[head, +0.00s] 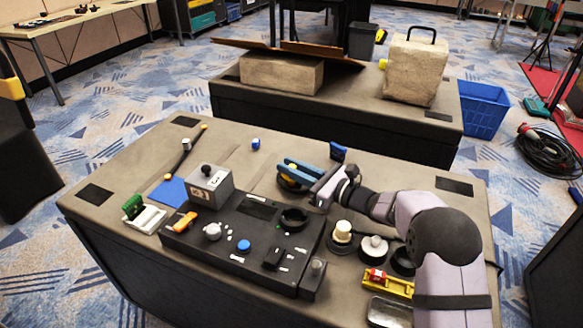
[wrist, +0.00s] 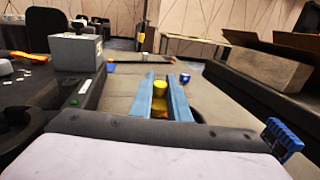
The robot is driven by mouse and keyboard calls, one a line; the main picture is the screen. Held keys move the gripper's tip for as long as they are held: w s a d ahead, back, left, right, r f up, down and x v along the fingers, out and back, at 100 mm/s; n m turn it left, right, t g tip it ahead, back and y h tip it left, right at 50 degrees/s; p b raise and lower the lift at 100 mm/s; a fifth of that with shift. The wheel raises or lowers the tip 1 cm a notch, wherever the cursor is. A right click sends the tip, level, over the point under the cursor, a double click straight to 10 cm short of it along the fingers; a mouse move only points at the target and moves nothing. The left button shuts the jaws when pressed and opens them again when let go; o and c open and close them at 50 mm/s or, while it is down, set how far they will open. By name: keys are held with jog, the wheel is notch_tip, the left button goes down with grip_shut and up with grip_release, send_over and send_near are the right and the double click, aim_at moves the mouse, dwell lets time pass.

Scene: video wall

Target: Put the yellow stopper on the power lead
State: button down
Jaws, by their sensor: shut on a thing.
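My gripper (head: 297,172) has blue fingers and is over the table, to the right of the grey box. In the wrist view its fingers (wrist: 160,98) are shut on the yellow stopper (wrist: 160,88), which shows between them near the tips. In the head view the fingers mostly hide the stopper. A dark, cable-like strip with a yellow-orange end (head: 204,127) lies toward the table's far left side. It may be the power lead, but I cannot tell for sure. The stopper is apart from it.
The grey box (head: 207,186) and black control panel (head: 250,232) stand left of my gripper. A small blue cup (head: 255,143) is beyond it. A blue mat (head: 170,191) lies at the left. Several knobs and a yellow tray (head: 398,287) are at the right.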

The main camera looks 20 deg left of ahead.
jog(key=shift+f, duration=0.15)
jog(key=c, duration=1.7)
grip_release()
jog(key=shift+v, duration=3.75)
